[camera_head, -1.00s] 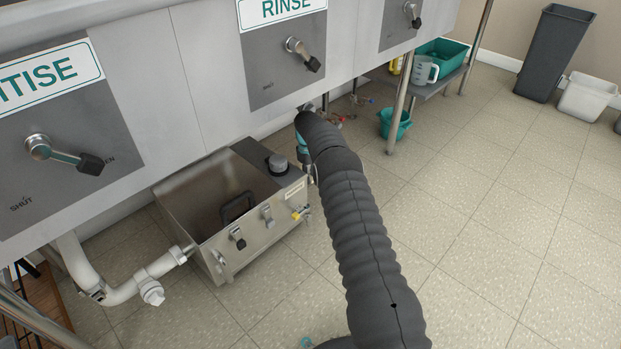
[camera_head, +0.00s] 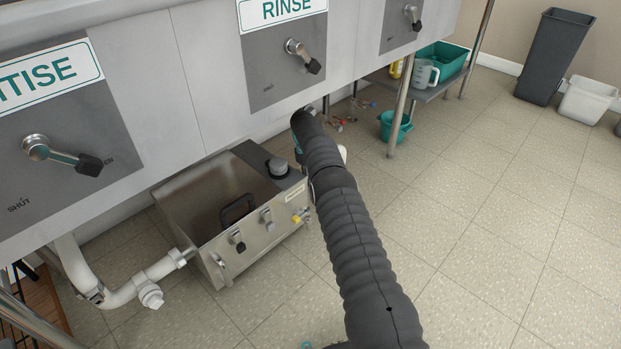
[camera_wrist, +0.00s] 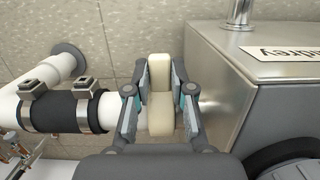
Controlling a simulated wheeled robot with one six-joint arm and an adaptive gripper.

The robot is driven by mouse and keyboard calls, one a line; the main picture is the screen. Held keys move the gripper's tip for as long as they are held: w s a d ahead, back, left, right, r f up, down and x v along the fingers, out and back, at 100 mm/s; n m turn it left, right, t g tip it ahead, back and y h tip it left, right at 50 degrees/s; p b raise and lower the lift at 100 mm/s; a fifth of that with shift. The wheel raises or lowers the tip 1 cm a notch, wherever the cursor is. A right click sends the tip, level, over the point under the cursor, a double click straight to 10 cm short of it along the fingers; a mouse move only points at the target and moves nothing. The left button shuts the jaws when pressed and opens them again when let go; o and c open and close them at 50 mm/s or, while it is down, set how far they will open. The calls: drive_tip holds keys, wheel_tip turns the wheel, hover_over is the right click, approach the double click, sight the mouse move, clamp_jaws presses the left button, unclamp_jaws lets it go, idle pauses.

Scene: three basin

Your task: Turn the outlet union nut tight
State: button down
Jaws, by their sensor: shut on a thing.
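The union nut (camera_wrist: 160,95) is a cream winged piece in the wrist view, between the white pipe on the left and the steel box (camera_wrist: 225,85) on the right. My gripper (camera_wrist: 161,78) is shut on it, one finger on each side of the upper wing. The lower wing points towards my wrist. In the head view my own dark arm hides the gripper and nut; the steel box (camera_head: 262,238) stands on the floor left of the arm. I cannot tell from the picture how tight the nut is.
A black coupling (camera_wrist: 65,111) with metal clamps sits on the white pipe (camera_wrist: 45,75) left of the nut. In the head view, basins with lever handles (camera_head: 302,55) overhang the box.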

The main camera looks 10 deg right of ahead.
drive_tip(key=c, duration=1)
unclamp_jaws()
drive_tip(key=shift+t+p, duration=0.3)
drive_tip(key=shift+p, duration=0.05)
